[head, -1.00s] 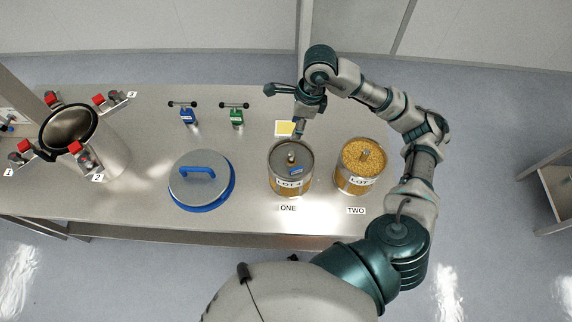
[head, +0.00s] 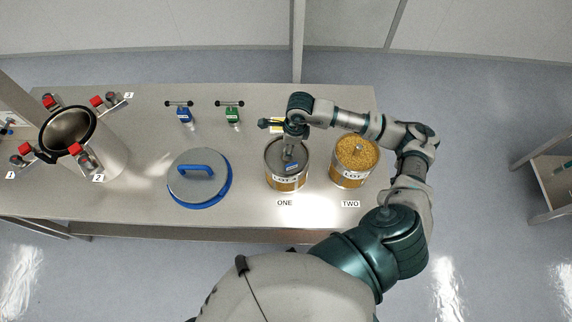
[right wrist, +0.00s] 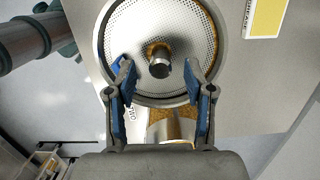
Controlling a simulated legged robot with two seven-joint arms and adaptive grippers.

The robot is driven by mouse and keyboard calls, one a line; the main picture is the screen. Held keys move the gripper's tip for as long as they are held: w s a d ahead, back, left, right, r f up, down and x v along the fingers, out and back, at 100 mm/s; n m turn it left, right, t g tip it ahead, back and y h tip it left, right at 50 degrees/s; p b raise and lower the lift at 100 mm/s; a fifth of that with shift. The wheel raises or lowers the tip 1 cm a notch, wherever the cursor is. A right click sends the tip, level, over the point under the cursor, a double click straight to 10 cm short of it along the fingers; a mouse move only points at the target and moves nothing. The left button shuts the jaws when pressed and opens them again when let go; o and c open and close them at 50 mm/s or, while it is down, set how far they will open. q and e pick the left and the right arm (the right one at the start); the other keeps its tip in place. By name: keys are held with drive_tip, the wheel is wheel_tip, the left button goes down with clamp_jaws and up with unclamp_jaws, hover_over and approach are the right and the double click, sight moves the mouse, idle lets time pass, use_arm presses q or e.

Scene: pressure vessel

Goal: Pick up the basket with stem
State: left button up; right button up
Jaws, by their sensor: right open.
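Two round baskets with stems stand upright on the table in the head view. The LOT 4 basket (head: 285,184) is behind the label ONE, and the other LOT basket (head: 350,180) is to its right, behind the label TWO. My right gripper (head: 288,156) points down over the LOT 4 basket and hides part of its top. In the right wrist view, the perforated top (right wrist: 190,35) has a short dark stem (right wrist: 160,66) at its middle. The open right gripper (right wrist: 158,72) has one blue-padded finger on each side of the stem, apart from it. My left gripper is out of view.
A blue-rimmed lid (head: 199,181) with a blue handle lies to the left. An open vessel (head: 95,145) with red-knobbed clamps stands at far left.

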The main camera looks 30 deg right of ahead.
drive_tip(key=shift+w+f, duration=0.15)
drive_tip(key=shift+f, duration=0.9)
clamp_jaws()
drive_tip(key=shift+r, duration=0.15)
drive_tip(key=shift+w+r, duration=0.1)
